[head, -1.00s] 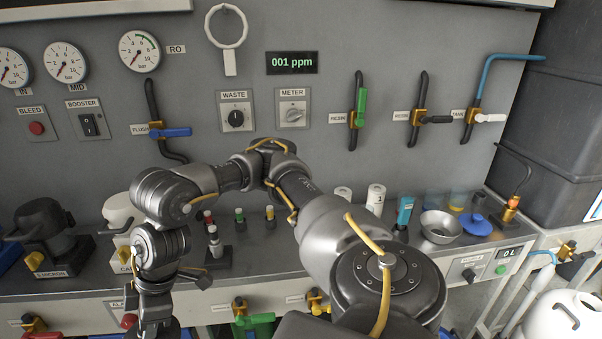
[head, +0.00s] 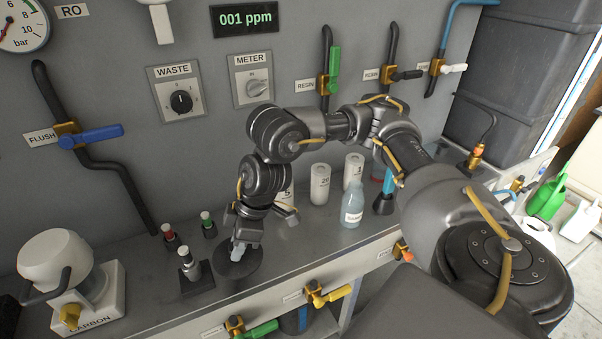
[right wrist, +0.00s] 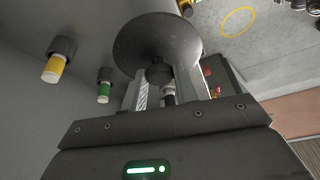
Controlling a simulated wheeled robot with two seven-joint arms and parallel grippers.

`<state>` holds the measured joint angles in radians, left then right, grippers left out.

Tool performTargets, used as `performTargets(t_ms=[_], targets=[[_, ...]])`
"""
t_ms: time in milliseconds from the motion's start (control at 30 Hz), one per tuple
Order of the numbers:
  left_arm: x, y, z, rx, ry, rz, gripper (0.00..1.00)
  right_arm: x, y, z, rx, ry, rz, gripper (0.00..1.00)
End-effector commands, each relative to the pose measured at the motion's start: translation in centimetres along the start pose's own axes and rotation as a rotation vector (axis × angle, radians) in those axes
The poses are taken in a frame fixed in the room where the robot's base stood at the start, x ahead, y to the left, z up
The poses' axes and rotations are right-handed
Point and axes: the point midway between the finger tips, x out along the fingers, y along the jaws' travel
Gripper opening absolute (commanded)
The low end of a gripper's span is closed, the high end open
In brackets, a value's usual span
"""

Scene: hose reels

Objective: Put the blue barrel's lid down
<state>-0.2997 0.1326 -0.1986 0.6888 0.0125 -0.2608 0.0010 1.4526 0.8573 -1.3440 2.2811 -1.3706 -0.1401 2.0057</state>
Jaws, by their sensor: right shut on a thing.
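My right gripper (head: 238,246) is shut on the knob of a dark round lid (head: 240,264), knob side up, over the grey bench top. Whether the lid touches the bench or hovers just above it, I cannot tell. In the right wrist view the lid (right wrist: 157,38) shows as a dark disc, its knob between my two fingers (right wrist: 166,82). It looks dark grey, not clearly blue. A blue cylinder (head: 294,320) stands under the bench, partly hidden by valves; I cannot tell whether it is the barrel. My left gripper is not in view.
Small capped vials (head: 188,262) stand just left of the lid. A clear bottle (head: 352,205) and white cylinders (head: 320,184) stand to its right. A carbon housing (head: 85,290) is at the left. Valves (head: 325,293) line the bench front. Some bench between vials and bottle is bare.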

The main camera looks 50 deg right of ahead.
Motion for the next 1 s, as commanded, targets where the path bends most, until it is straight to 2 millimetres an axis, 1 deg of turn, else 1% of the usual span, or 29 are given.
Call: performTargets(t_ms=[33,100,133,167,267,333,367,400,433,500,600,733,833,1000], targets=[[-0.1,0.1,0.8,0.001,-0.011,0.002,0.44,-0.1,0.0,0.1,0.001,0.000,0.000,0.07],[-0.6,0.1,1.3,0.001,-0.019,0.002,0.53,-0.3,-0.2,0.2,0.004,-0.001,0.000,0.07],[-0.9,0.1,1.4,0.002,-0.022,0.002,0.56,-0.4,-0.3,0.3,0.006,-0.001,0.000,0.07],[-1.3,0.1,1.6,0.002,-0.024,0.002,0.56,-0.6,-0.4,0.5,0.008,-0.001,0.000,0.07],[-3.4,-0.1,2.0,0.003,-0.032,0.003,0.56,-1.4,-1.3,1.1,0.015,-0.003,-0.001,0.07],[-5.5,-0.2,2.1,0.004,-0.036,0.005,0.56,-2.3,-2.1,1.9,0.025,-0.004,0.001,0.07],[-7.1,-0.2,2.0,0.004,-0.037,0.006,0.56,-3.3,-2.5,2.4,0.034,-0.006,0.006,0.07],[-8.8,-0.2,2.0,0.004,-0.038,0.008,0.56,-4.2,-3.0,3.3,0.051,-0.008,0.012,0.07],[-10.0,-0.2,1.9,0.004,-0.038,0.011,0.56,-4.9,-3.4,4.1,0.066,-0.010,0.018,0.07],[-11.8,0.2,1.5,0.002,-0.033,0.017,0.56,-6.0,-3.9,6.1,0.096,-0.010,0.032,0.07],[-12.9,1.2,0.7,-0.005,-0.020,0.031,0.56,-6.8,-4.2,7.9,0.118,-0.006,0.045,0.07],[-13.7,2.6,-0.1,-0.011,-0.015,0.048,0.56,-7.6,-4.4,9.3,0.130,-0.003,0.052,0.07],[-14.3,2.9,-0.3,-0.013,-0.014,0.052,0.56,-8.2,-4.5,10.0,0.136,-0.003,0.055,0.07],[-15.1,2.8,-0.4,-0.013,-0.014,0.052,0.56,-9.0,-4.7,11.0,0.144,-0.002,0.059,0.07]])
